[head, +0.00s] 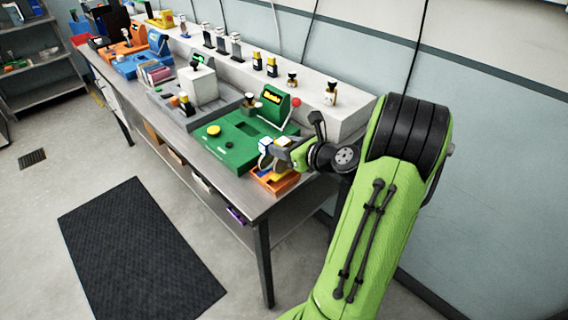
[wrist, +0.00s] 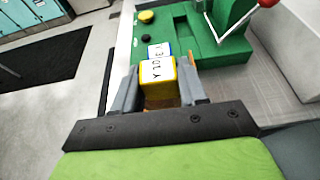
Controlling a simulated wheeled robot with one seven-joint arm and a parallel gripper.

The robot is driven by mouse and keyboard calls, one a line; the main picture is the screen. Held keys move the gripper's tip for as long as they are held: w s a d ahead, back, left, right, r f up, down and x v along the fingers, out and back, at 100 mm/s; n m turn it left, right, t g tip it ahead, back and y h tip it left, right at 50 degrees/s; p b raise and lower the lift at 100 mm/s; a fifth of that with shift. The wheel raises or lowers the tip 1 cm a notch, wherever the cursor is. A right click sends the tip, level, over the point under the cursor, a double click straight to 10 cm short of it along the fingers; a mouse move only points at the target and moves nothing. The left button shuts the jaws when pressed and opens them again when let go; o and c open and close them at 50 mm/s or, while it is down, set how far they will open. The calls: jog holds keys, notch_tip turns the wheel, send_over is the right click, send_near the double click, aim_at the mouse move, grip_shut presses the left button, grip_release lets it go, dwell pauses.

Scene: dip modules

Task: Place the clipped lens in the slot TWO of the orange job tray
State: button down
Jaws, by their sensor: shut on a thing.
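My gripper (wrist: 160,88) is shut on a yellow block-like module (wrist: 158,84) with a white top marked with dark letters, between its two fingers. I take it for the clipped lens, though no lens shows. A blue piece with a white lettered top (wrist: 157,51) is just beyond it. In the head view my gripper (head: 272,152) is above the orange job tray (head: 277,185) at the bench's near right corner. The slots and their markings cannot be read, and the gripper and modules hide part of the tray.
A green station (head: 228,150) with a yellow button (head: 214,130) and a red-knobbed lever (head: 296,101) stands beside the tray. A white raised shelf (head: 340,110) with several small items runs along the wall. The bench edge is close by.

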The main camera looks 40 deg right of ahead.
aim_at(284, 172)
notch_tip(284, 172, down, 3)
jog(key=shift+f+b, duration=0.2)
jog(key=shift+b, duration=0.4)
jog(key=shift+f, duration=0.15)
jog(key=c, duration=0.6)
grip_release()
